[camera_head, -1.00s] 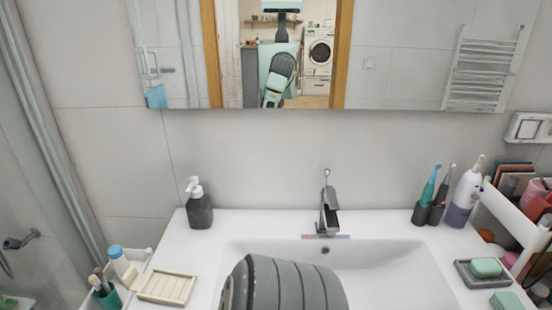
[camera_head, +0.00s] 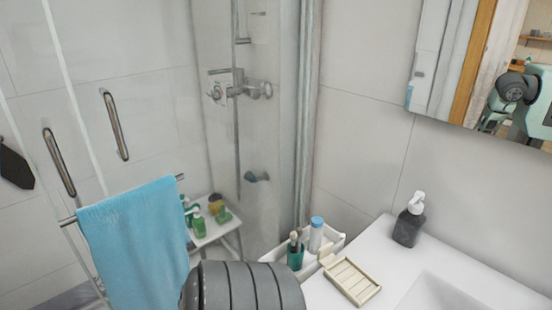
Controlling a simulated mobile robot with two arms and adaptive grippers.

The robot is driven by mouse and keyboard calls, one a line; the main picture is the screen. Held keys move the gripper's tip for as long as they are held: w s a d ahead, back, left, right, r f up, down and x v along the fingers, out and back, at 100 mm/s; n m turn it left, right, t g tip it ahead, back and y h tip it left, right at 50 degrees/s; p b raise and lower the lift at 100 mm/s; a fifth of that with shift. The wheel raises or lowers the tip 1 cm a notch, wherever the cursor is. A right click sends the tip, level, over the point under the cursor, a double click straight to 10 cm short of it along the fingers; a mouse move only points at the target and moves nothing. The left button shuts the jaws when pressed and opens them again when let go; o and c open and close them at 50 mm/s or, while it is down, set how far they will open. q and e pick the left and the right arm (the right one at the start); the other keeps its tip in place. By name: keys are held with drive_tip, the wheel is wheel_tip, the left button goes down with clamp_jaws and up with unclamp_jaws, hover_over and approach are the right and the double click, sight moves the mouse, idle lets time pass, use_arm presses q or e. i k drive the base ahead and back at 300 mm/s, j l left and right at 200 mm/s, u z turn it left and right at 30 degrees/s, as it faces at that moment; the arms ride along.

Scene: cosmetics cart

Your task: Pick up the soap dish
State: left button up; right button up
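A cream slatted soap dish (camera_head: 352,281) lies on the left end of the white washbasin counter, at the bottom right of the head view. It looks empty. A grey ribbed part of my own body fills the bottom centre, left of the dish. Neither of my grippers shows in this view. The dark soap dish with green soap from the earlier picture is out of view now.
A dark soap dispenser (camera_head: 409,220) stands behind the dish, near the wall. A white caddy (camera_head: 333,240) with a green cup (camera_head: 295,256) and a blue-capped bottle (camera_head: 316,235) is beside it. A blue towel (camera_head: 135,245) hangs on the glass shower door at left.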

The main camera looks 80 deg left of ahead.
sight(356, 284)
drive_tip(key=u, duration=0.5)
drive_tip(key=l+u, duration=0.1)
drive_tip(key=u, duration=0.35)
drive_tip(key=l+u, duration=0.1)
drive_tip(key=u, duration=0.9)
